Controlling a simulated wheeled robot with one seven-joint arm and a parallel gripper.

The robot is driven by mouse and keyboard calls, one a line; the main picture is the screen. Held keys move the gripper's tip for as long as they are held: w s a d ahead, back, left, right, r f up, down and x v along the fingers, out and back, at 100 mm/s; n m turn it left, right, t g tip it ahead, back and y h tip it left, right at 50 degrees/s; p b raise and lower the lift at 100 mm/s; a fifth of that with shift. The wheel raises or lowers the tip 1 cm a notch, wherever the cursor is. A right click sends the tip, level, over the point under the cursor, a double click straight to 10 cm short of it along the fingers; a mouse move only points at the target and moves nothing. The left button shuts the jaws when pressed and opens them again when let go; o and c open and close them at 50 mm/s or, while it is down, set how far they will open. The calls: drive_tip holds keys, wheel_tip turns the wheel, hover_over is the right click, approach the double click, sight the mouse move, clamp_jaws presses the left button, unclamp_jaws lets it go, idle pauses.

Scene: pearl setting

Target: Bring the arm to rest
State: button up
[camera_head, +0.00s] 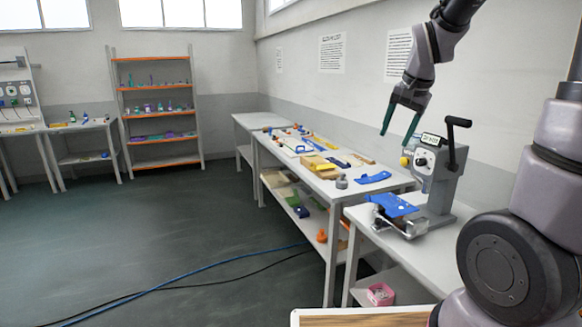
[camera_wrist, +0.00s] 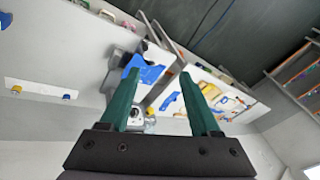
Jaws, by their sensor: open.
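My gripper (camera_head: 399,123) hangs from the raised arm at the upper right of the head view, fingers pointing down. Its two green fingers are apart with nothing between them. It is above and just left of a grey bench machine (camera_head: 437,170) with a black lever; I cannot tell whether they are apart in depth. In the wrist view the open gripper (camera_wrist: 162,92) has its fingers spread across the bottom half of the picture.
A blue part (camera_head: 391,205) lies on the machine's base on the near table (camera_head: 385,241). A workbench (camera_head: 338,188) with several tools and parts runs along the wall. An orange-shelved rack (camera_head: 158,139) stands at the back. Cables (camera_head: 195,272) cross the open floor.

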drive_tip(key=s+r+n+t, duration=0.1)
drive_tip(key=s+r, duration=0.2)
drive_tip(key=s, duration=0.3)
drive_tip(key=s+a+r+n, duration=0.1)
drive_tip(key=s+r, duration=0.1)
drive_tip(key=s, duration=0.4)
drive_tip(key=s+a+r+n+t+y, duration=0.1)
drive_tip(key=s+r, duration=0.2)
drive_tip(key=s, duration=0.3)
drive_tip(key=shift+r+n+t, duration=0.3)
drive_tip(key=shift+r, duration=0.05)
